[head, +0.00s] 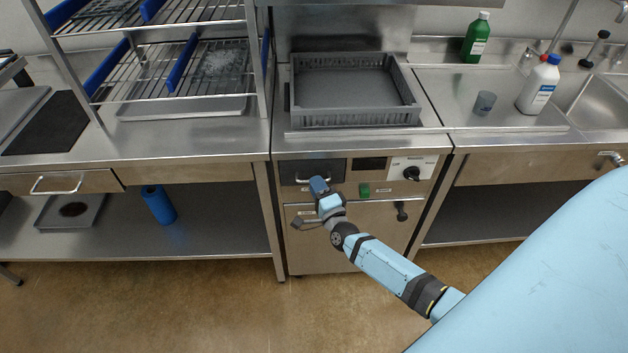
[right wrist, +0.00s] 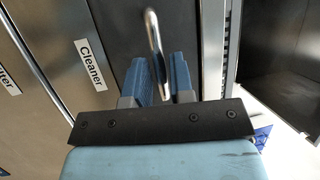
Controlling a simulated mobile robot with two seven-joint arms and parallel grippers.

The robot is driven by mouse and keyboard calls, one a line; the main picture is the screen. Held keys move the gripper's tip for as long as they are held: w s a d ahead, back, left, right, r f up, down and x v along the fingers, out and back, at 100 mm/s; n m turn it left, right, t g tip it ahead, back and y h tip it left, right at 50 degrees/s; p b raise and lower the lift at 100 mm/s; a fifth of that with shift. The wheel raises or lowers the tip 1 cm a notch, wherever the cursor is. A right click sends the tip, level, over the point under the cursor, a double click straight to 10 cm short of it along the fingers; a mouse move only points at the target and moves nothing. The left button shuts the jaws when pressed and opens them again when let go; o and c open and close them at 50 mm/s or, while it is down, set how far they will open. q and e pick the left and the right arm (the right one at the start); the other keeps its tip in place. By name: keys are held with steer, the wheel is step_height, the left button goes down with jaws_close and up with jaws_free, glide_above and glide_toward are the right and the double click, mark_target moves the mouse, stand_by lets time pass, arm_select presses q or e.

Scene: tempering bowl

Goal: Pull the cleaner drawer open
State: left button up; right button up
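The cleaner drawer has a dark front (head: 289,170) set in the steel front of the middle machine and looks closed. Its metal handle (right wrist: 154,40) stands out from the dark front in the right wrist view, beside a white "Cleaner" label (right wrist: 90,65). My right gripper (head: 319,183) is at the right part of this drawer front. In the right wrist view its two blue fingers (right wrist: 166,78) are apart, with the handle between them; a narrow gap shows on the right side of the handle. The left gripper is not in view.
A grey rack (head: 357,117) sits on top of the machine. A green button (head: 364,190) and a black knob (head: 411,173) are right of the drawer. A lower door (head: 350,245) lies below. The floor (head: 190,300) in front is clear.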

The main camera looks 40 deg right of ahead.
steer(key=shift+x, duration=1)
jaws_close()
